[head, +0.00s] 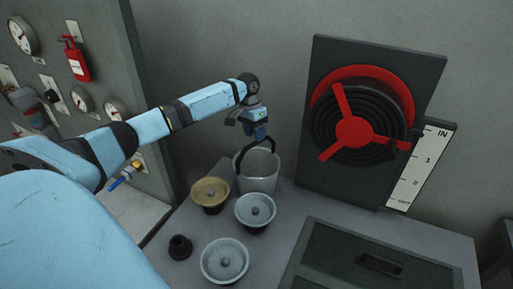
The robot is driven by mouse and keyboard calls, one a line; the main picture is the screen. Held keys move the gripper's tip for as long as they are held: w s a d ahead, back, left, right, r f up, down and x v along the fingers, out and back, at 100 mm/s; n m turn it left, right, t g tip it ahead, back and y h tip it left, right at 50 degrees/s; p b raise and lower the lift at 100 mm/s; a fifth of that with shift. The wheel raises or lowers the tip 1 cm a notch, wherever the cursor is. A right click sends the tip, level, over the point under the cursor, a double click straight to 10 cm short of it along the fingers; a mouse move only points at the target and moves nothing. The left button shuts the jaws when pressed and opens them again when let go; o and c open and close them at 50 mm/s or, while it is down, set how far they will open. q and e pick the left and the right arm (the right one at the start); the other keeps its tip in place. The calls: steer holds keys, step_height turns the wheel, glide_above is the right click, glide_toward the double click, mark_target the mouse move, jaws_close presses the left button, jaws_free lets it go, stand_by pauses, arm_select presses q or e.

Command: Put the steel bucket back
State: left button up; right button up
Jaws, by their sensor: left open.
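The steel bucket (258,174) is a light grey pail standing upright on the grey bench top, close to the back wall. A dark arched piece, which looks like its handle, rises from the rim to just under my left gripper. My left gripper (257,135) points down right above the bucket. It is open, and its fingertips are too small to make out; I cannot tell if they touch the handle. My right gripper is not in view.
A tan-topped bowl (210,193) and two grey bowls (255,209) (225,260) stand in front of the bucket, with a small black knob (180,247) at left. A red-handled wheel panel (355,125) stands at right, behind a dark case (370,262).

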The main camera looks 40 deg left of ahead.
mark_target(255, 143)
arm_select(q)
steer(key=f, duration=0.2)
steer(key=f+p, duration=0.1)
steer(key=f, duration=0.1)
steer(key=shift+d+f, duration=0.2)
steer(key=shift+f, duration=0.1)
steer(key=shift+c, duration=0.2)
steer(key=shift+r, duration=0.1)
jaws_close()
steer(key=shift+w, duration=0.1)
